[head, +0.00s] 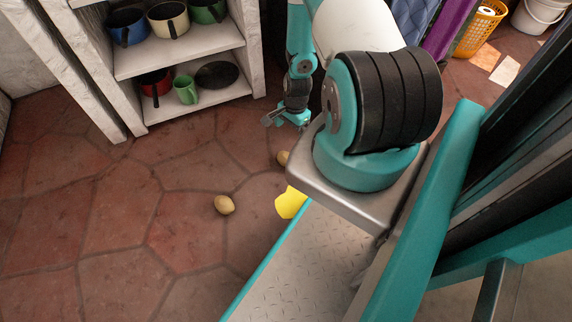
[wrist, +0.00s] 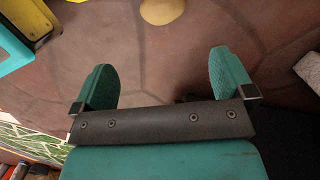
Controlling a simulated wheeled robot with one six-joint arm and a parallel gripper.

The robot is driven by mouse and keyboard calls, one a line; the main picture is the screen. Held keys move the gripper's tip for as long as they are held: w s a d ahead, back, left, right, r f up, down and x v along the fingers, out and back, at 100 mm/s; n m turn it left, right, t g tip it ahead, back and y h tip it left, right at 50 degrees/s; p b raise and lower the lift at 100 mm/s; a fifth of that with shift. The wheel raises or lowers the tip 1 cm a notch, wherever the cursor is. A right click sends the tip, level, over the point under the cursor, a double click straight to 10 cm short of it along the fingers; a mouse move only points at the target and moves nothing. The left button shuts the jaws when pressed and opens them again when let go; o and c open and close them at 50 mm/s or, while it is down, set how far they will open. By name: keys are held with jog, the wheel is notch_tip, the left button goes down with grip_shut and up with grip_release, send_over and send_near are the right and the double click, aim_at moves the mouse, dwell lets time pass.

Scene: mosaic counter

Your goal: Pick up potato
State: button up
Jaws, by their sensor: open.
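Two tan potatoes lie on the red tiled floor: one potato (head: 225,205) in the open left of my base, the other potato (head: 283,158) farther back, partly hidden behind my arm. My gripper (head: 287,118) hangs above the floor beyond the farther potato in the head view. In the wrist view my gripper (wrist: 165,78) is open with nothing between its teal fingers. One potato (wrist: 162,10) shows there at the top edge, partly cut off, ahead of the fingertips and apart from them. I cannot tell for sure which potato that is.
A white shelf (head: 180,58) with pots, mugs and a pan stands at the back left. A yellow object (head: 290,202) is by my base, partly hidden. An orange basket (head: 480,28) and a white bucket (head: 538,16) stand at the back right. The floor at left is clear.

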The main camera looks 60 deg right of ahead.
jog(key=f+b, duration=0.1)
jog(key=f, duration=0.2)
jog(key=f+b, duration=0.2)
jog(key=f, duration=0.2)
jog(key=a+f+b, duration=0.1)
jog(key=f+b, duration=0.1)
jog(key=f, duration=0.1)
jog(key=shift+w+a+f, duration=0.1)
jog(key=shift+w+f, duration=0.05)
jog(key=shift+f, duration=0.05)
jog(key=f+b, duration=0.5)
jog(key=shift+w+a+f, duration=0.25)
jog(key=shift+a, duration=0.1)
jog(key=shift+r, duration=0.1)
jog(key=shift+c, duration=0.2)
jog(key=c, duration=0.8)
